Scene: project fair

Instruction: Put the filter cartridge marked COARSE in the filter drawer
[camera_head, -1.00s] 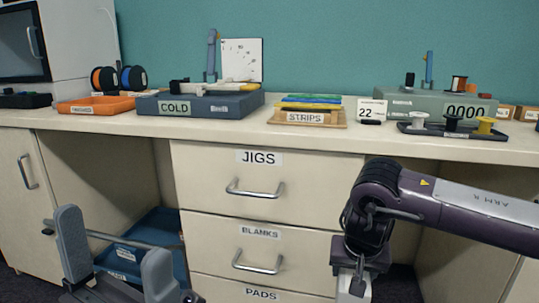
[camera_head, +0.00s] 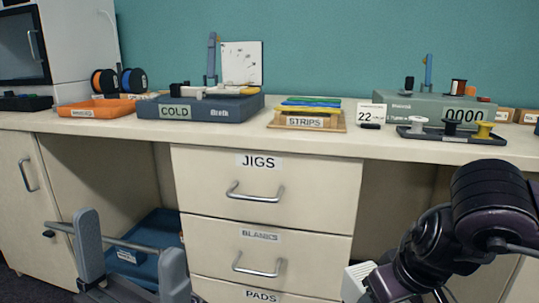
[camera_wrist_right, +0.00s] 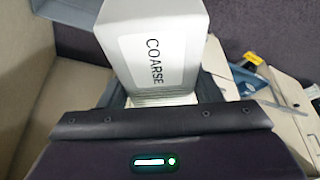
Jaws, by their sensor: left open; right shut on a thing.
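The white filter cartridge (camera_wrist_right: 155,50), a block with a COARSE label, fills the middle of the right wrist view. My right gripper (camera_wrist_right: 160,98) is shut on it. In the head view a pale ridged part of the cartridge (camera_head: 355,281) shows at the bottom, beside my dark right wrist. My left gripper (camera_head: 132,262) is open and empty at the lower left, in front of the bench. The drawers in the head view read JIGS (camera_head: 258,182), BLANKS (camera_head: 262,255) and PADS (camera_head: 262,295). All look closed. No drawer marked for filters shows.
The bench top (camera_head: 215,134) holds an orange tray (camera_head: 97,108), a blue COLD box (camera_head: 200,112), a STRIPS tray (camera_head: 306,123) and a spool tray (camera_head: 452,133). A blue bin (camera_head: 150,262) stands in the left knee space. Another knee space opens right of the drawers.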

